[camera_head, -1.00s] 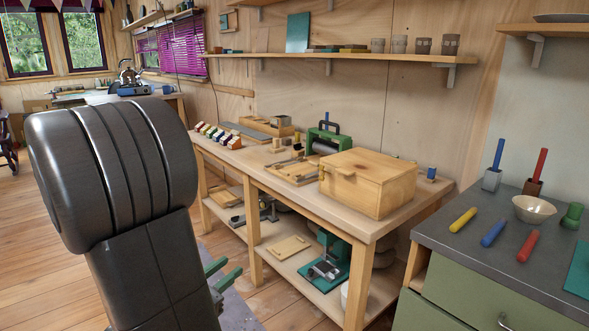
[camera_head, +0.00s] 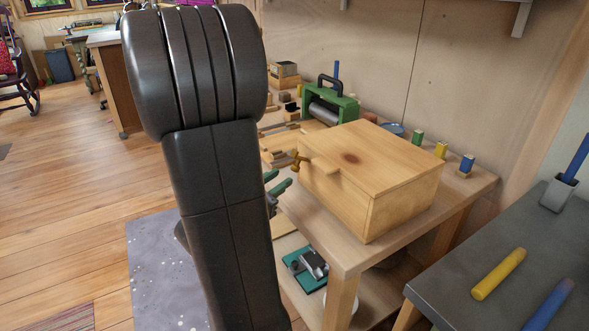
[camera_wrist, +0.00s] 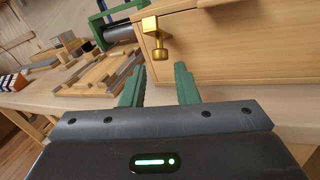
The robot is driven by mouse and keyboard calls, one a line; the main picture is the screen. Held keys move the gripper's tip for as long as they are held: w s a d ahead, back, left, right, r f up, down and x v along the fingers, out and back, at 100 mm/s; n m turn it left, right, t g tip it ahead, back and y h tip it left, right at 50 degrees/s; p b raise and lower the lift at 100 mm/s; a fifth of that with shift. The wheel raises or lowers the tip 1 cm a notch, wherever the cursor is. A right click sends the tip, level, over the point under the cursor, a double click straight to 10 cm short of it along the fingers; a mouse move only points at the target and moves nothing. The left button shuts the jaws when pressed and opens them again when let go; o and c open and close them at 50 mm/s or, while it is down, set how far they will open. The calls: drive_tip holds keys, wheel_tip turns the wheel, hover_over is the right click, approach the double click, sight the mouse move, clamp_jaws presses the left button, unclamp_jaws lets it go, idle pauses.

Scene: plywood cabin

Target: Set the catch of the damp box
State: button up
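The damp box (camera_head: 345,185) is a pale wooden box with its lid down, standing on the workbench. Its brass catch (camera_head: 298,160) is on the front face, just under the lid edge. In the wrist view the catch (camera_wrist: 151,28) has a brass plate and a round knob below it, in front of the box wall (camera_wrist: 225,55). My gripper (camera_wrist: 160,83) is open and empty, its green fingers apart. The knob shows beyond the fingertips, roughly between them, not touching. In the head view my gripper (camera_head: 279,187) is partly hidden by my arm, just in front of the box.
The wooden workbench (camera_head: 350,255) carries a green-framed roller press (camera_head: 328,108) behind the box and small coloured blocks (camera_head: 440,150) to the right. A dark-topped counter (camera_head: 445,280) stands close at right, with a yellow stick (camera_head: 498,273). Open floor lies left.

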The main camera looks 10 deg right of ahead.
sight(293, 170)
drive_tip(key=shift+x, duration=3.3)
clamp_jaws()
